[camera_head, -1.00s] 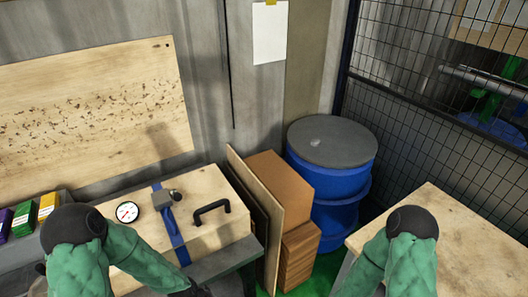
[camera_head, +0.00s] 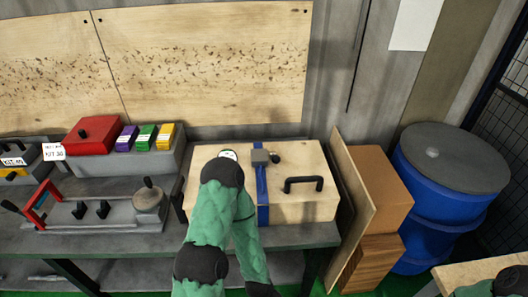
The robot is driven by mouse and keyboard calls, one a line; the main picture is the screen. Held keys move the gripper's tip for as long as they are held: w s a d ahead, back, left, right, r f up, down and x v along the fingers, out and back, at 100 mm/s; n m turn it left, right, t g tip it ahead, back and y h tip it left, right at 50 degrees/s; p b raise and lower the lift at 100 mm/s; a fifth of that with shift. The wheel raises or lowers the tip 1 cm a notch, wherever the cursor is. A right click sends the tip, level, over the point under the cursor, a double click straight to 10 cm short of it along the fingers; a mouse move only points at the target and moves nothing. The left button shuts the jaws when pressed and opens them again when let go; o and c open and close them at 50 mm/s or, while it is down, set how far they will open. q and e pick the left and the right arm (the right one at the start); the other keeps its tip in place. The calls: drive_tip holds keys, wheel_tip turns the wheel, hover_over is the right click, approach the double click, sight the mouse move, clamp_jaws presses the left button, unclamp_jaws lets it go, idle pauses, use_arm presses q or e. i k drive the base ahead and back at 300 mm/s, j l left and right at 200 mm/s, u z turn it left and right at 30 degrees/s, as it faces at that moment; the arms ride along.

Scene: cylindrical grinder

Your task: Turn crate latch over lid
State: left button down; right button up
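The wooden crate (camera_head: 318,208) stands on the grey bench with its pale lid down. A blue strap (camera_head: 262,190) runs over it from back to front. The latch, a grey block (camera_head: 261,156) with a dark knob (camera_head: 276,159) at its right, sits at the strap's back end. A black handle (camera_head: 303,184) is on the lid to the right. My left arm rises in front of the crate and covers its left part, then bends down. Only a dark end part of it shows at the bottom edge; its fingers are not visible. My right gripper is out of view.
A dial gauge (camera_head: 228,154) is mostly hidden behind my left elbow. A red box (camera_head: 91,135), small coloured boxes and a grey fixture (camera_head: 100,209) fill the bench's left. Boards, a brown box (camera_head: 382,185) and a blue barrel (camera_head: 445,190) stand right of the crate.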

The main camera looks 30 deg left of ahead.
sight(174, 194)
drive_tip(key=u, duration=1.8)
